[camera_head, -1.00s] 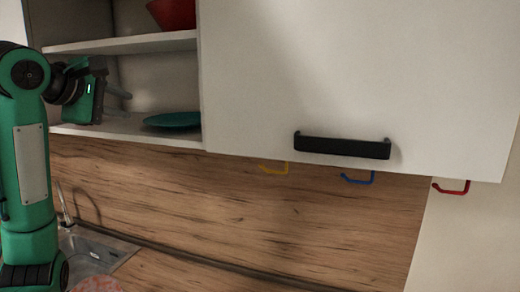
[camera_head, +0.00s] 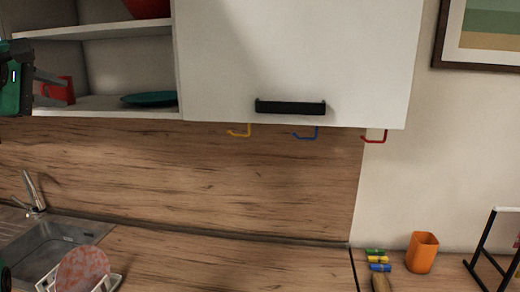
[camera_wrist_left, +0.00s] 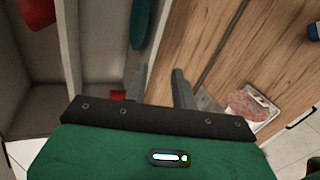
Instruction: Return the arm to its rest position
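My left gripper (camera_head: 52,90) is at the far left of the head view, in front of the open shelves. Its two fingers stand apart, with nothing between them in the left wrist view (camera_wrist_left: 159,87). A red mug (camera_head: 66,92) sits on the lower shelf (camera_head: 105,102), just behind the fingers in the head view and partly hidden by them. A teal plate (camera_head: 150,99) lies on the same shelf to the right. Most of my left arm is out of frame.
A closed white cabinet door (camera_head: 295,60) with a black handle (camera_head: 290,107) adjoins the shelves. Several coloured hooks hang below. The sink (camera_head: 60,245), a rack with a pinkish plate (camera_head: 82,270), and an orange cup (camera_head: 422,252) are on the counter. Open floor shows in the wrist view.

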